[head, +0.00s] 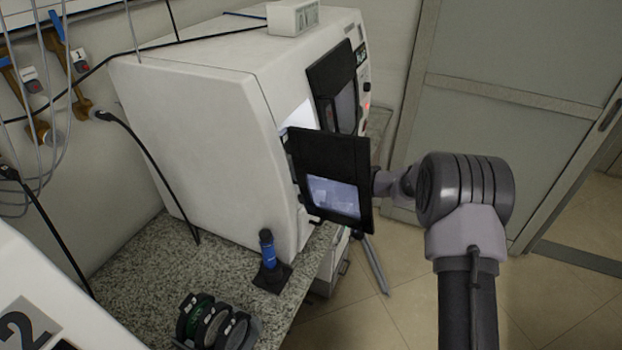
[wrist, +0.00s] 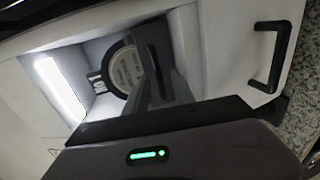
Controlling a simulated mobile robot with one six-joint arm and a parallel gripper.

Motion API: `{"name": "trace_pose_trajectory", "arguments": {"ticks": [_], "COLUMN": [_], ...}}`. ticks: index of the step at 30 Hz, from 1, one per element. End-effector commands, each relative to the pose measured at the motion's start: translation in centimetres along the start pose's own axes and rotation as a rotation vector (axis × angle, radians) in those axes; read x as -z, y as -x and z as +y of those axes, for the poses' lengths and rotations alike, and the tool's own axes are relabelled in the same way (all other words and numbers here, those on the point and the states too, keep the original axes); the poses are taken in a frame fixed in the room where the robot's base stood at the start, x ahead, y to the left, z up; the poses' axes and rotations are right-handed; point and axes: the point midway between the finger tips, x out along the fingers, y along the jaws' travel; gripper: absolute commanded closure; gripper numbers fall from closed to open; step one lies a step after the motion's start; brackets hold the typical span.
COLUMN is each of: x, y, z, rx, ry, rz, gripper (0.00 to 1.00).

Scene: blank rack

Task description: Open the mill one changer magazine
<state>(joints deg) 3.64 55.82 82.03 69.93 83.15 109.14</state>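Mill one (head: 190,130) is the white machine on the granite counter. Its front has a dark door panel with a window (head: 335,180), swung out, and lit space behind it. In the wrist view, the lit opening holds a round disc with a label (wrist: 124,68); I cannot tell whether this is the changer magazine. A black bar handle (wrist: 272,55) is on a white panel to the right of the opening. My gripper (wrist: 158,70) reaches toward the opening, apart from the handle; its fingertips are unclear against dark parts. In the head view the door hides it.
A second white machine marked 2 (head: 45,320) stands at lower left. A blue-handled tool (head: 267,248) and a rack of round discs (head: 215,325) are on the granite counter (head: 140,235). Cables hang at left. A door (head: 510,100) stands at right, with open tile floor.

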Motion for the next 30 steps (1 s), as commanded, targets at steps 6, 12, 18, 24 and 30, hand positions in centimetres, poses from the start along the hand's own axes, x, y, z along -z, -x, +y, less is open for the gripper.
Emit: {"name": "trace_pose_trajectory", "arguments": {"ticks": [6, 12, 18, 24, 30], "x": [0.00, 0.00, 0.00, 0.00, 0.00], "y": [-0.12, -0.10, -0.09, -0.08, -0.08], "z": [0.05, 0.05, 0.05, 0.05, 0.04], "rx": [0.000, 0.000, 0.000, 0.000, 0.000], "ry": [0.000, 0.000, 0.001, 0.001, 0.001], "rz": [0.000, 0.000, 0.000, 0.000, 0.000], "gripper": [0.69, 1.00, 1.00, 1.00, 1.00]}}
